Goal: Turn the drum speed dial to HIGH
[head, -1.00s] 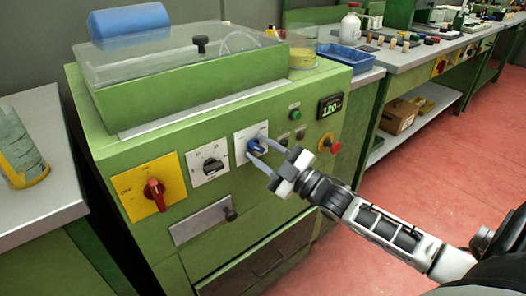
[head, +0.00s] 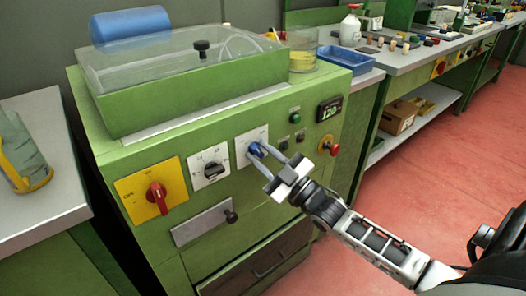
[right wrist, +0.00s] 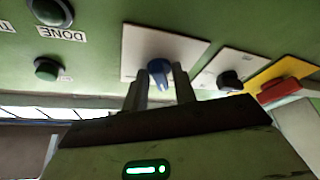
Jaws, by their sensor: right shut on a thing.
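The blue dial (head: 255,150) sits on a white plate on the front of the green machine (head: 110,150). My right gripper (head: 262,160) is shut on the blue dial, one finger on each side of it. In the right wrist view the blue dial (right wrist: 159,72) shows between the two fingers (right wrist: 160,88). The plate's markings are too small to read. My left gripper is not in view.
A black dial (head: 212,169) and a red switch on a yellow plate (head: 157,192) are left of the blue dial. Green buttons (head: 295,117), a display reading 120 (head: 330,108) and a red knob (head: 331,145) are to its right.

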